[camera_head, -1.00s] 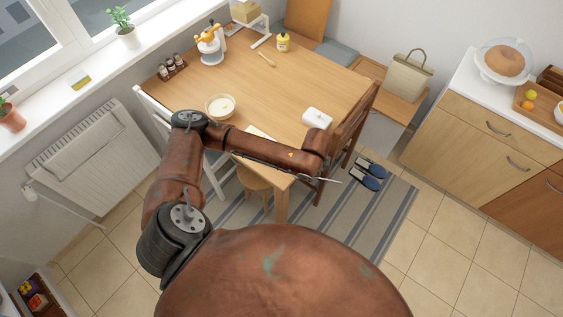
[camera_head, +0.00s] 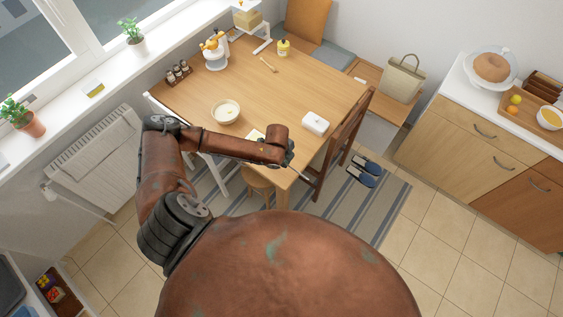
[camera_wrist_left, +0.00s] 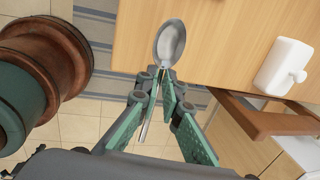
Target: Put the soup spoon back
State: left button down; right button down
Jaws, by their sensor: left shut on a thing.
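My left gripper (camera_wrist_left: 161,108) is shut on the handle of the soup spoon. The metal spoon (camera_wrist_left: 170,42) has its oval bowl pointing up in the left wrist view, and the handle runs down between the green-padded fingers. The spoon's bowl appears over the table's edge. In the head view, my left arm reaches over the near edge of the wooden table (camera_head: 290,92), and a thin piece of metal shows beyond the wrist; the fingers are mostly hidden there. My right gripper is not in view.
A cream-filled bowl (camera_head: 226,112) and a white lidded dish (camera_head: 315,123) stand on the table. A brown chair (camera_head: 345,135) stands at its right side, and a stool (camera_head: 258,180) is below the near edge. A counter at right bears a soup bowl (camera_head: 549,119).

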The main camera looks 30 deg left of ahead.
pick_arm(q)
jog(key=w+a+f, duration=0.2)
jog(key=f, duration=0.1)
jog(key=w+a+f, duration=0.1)
jog(key=f, duration=0.1)
jog(key=shift+a+f, duration=0.2)
jog(key=shift+a, duration=0.15)
jog(key=shift+w+a+f, duration=0.1)
jog(key=shift+a+f, duration=0.1)
jog(key=shift+f, duration=1.65)
jog(key=shift+f, duration=0.1)
jog(key=c, duration=2.1)
grip_release()
jog(key=r, duration=0.4)
jog(key=s+r, duration=0.1)
jog(key=r, duration=0.3)
jog(key=s+r, duration=0.1)
jog(key=r, duration=0.3)
jog(key=shift+s+a+p, duration=0.1)
jog(key=shift+s+p, duration=0.1)
jog(key=shift+p, duration=0.15)
